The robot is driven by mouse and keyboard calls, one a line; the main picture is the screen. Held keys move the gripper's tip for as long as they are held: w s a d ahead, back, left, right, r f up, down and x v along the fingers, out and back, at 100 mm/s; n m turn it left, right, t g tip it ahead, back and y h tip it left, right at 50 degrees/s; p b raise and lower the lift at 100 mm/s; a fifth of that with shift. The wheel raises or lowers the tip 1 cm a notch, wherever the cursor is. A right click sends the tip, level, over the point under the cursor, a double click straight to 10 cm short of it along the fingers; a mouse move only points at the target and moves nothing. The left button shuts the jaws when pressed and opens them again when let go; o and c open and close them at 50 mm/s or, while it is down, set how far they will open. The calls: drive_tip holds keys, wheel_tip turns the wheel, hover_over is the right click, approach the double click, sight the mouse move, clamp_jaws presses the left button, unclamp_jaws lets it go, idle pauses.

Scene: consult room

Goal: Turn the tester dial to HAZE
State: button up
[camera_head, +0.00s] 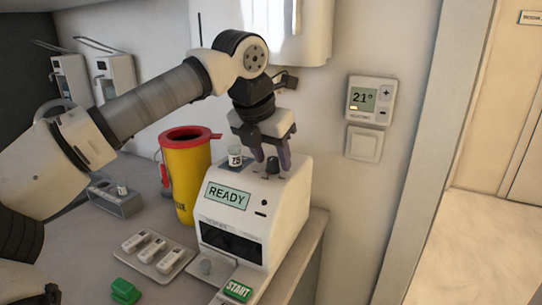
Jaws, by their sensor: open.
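The white tester (277,215) stands on the counter with a lit panel reading READY. A small dark dial (271,166) sits on its sloped top, with small red marks near it. The dial's labels, HAZE among them, are too small to read, so I cannot tell where it points. My gripper (271,160) points down over the tester's top, with its fingers apart on either side of the dial. Whether the fingers touch the dial cannot be told. A small cup marked 75 (235,157) stands in the tester's top, left of my gripper.
A yellow bin with a red rim (187,180) stands close left of the tester. A thermostat (370,98) and switch (364,144) are on the wall.

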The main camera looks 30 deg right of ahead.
drive_tip(key=v, duration=1.3)
drive_tip(key=shift+r, duration=0.2)
drive_tip(key=shift+a, duration=0.15)
